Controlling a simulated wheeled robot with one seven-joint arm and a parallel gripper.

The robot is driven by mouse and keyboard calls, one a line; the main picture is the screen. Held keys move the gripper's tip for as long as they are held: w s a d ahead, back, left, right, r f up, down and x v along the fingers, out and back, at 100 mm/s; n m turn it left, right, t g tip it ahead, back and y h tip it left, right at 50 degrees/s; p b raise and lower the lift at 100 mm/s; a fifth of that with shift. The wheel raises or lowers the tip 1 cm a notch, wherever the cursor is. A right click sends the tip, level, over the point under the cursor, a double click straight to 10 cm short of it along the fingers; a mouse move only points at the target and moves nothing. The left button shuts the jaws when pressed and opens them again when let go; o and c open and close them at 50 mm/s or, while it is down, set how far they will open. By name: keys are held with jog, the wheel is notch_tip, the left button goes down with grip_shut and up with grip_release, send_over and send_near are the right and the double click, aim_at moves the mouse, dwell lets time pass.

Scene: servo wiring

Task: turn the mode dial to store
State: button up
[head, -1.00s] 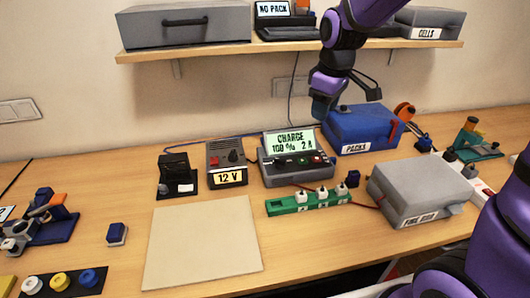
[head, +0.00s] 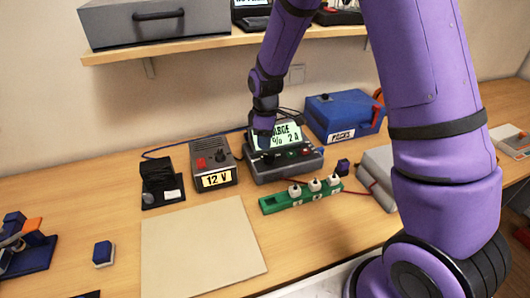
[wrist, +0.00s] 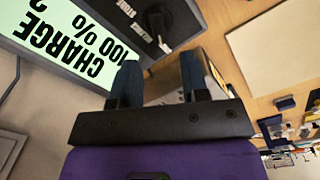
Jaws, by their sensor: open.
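The charger (head: 284,170) is a dark grey box on the table with a lit green display (head: 290,135) reading CHARGE, 100 %, 2 A. In the wrist view, the mode dial (wrist: 158,22) is a black knob on the panel beside the display (wrist: 75,45). Small white words by it include STORE (wrist: 125,8), and a small white mark shows at its near edge. My gripper (wrist: 160,68) is open and empty, its two dark fingers pointing at the dial and apart from it. In the head view my gripper (head: 264,128) covers the display's left part.
A 12 V supply (head: 213,165) stands left of the charger. A green strip with white plugs (head: 300,197) lies in front. A blue case (head: 343,115) is behind to the right. The shelf (head: 190,47) hangs above. A beige mat (head: 200,245) lies bare in front.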

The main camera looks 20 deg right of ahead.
aim_at(266, 154)
notch_tip(266, 154, down, 6)
jog(key=shift+r, duration=0.1)
dwell(0.4)
grip_shut()
